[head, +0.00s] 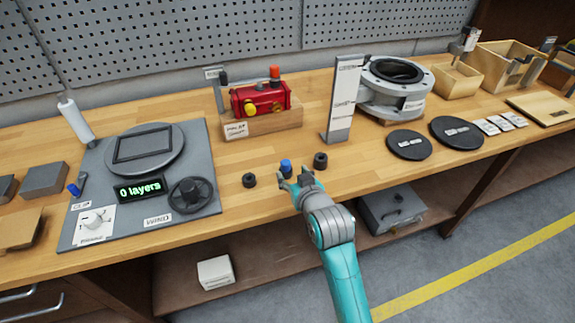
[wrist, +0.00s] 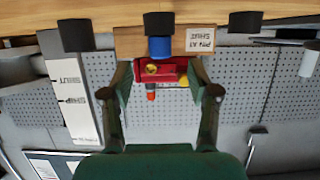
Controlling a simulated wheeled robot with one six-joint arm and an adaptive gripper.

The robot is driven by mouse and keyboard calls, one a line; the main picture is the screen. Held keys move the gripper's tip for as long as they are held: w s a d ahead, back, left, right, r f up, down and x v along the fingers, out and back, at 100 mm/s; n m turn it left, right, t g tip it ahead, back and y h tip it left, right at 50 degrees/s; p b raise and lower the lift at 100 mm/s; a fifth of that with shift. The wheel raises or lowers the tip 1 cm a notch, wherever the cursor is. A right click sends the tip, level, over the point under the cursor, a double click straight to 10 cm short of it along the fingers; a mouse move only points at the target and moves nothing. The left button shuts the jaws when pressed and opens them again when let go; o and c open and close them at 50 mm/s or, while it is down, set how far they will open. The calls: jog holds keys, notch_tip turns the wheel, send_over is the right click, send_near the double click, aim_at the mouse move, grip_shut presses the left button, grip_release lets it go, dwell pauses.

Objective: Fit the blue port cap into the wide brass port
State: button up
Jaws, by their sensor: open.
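The blue port cap (head: 286,165) stands near the front of the bench, and in the wrist view the blue cap (wrist: 160,47) sits against a black round piece (wrist: 159,22). My gripper (head: 291,177) is open and empty, with its fingers near the cap. In the wrist view the cap lines up between the two fingers; I cannot tell whether it is within their reach. I cannot tell which is wider.
Black round pieces stand left (head: 249,180) and right (head: 320,160) of the cap. A white upright plate (head: 344,98) and a large grey flanged valve (head: 398,88) stand behind right. A grey panel (head: 200,137) with a handwheel lies left. Bare wood lies before the actuator.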

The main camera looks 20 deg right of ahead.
aim_at(288, 167)
jog(key=shift+x, duration=2.95)
jog(key=shift+r, duration=0.1)
jog(key=c, duration=0.9)
